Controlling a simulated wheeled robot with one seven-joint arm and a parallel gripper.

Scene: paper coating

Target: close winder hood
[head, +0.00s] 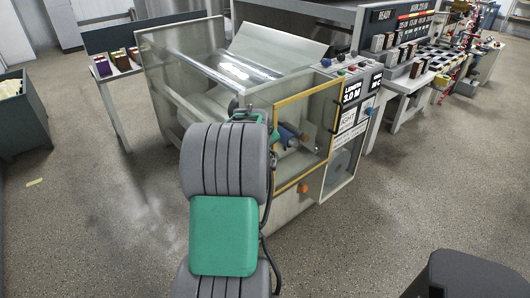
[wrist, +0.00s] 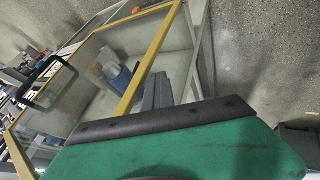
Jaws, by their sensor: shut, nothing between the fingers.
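The winder is a pale cabinet with clear panels, left of centre in the head view. A clear panel with a yellow frame (head: 309,92), which looks like the hood, is on its front. The yellow frame (wrist: 151,68) crosses the wrist view, with a black handle (wrist: 38,80) at its left. Whether it stands ajar I cannot tell. My gripper (wrist: 157,91) is shut and empty, its fingers close to a yellow bar and away from the handle; contact is unclear. In the head view my arm hides the fingers and part of the frame's left side.
A blue and grey roller part (head: 288,136) shows behind the clear panel. A control panel with buttons (head: 345,68) is just right of the frame. A longer machine line extends right. A dark bin (head: 22,130) stands far left. The floor in front is mostly clear.

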